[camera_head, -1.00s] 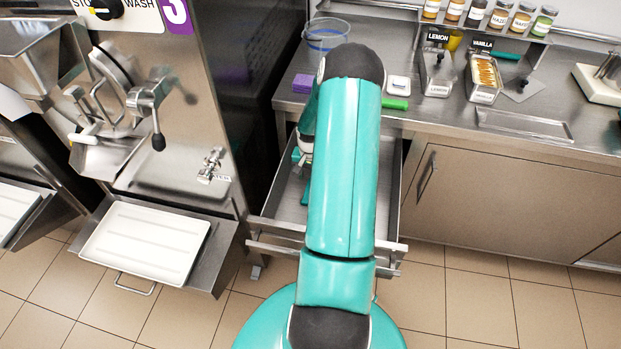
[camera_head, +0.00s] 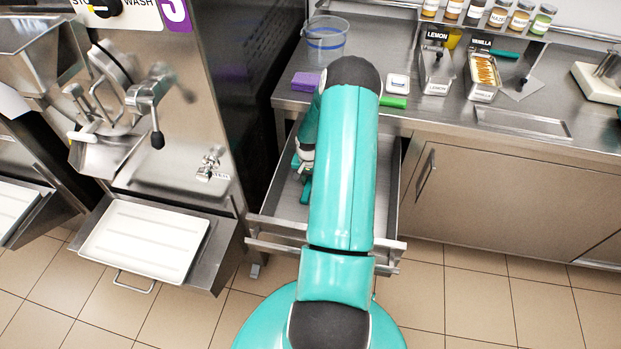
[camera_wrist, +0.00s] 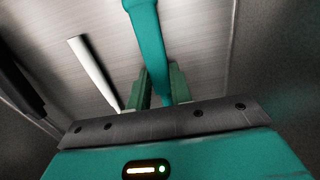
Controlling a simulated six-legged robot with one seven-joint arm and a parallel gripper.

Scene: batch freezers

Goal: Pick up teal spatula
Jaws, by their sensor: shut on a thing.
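The teal spatula (camera_wrist: 148,42) shows in the wrist view, with its long teal part running from the top edge down between my fingers. My gripper (camera_wrist: 160,88) is shut on it, one dark green finger on each side. In the head view, my gripper is inside the open steel drawer (camera_head: 388,190), mostly hidden behind my teal arm. A small teal piece (camera_head: 306,190) shows low in the drawer beside my arm; I cannot tell there whether it is the spatula or a finger.
A white utensil (camera_wrist: 90,68) and a dark one (camera_wrist: 20,85) lie left of the spatula, near the drawer wall. The counter above holds a clear bucket (camera_head: 327,40), a purple sponge (camera_head: 306,81) and a green-handled tool (camera_head: 393,101). A white tray (camera_head: 145,243) sits at left.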

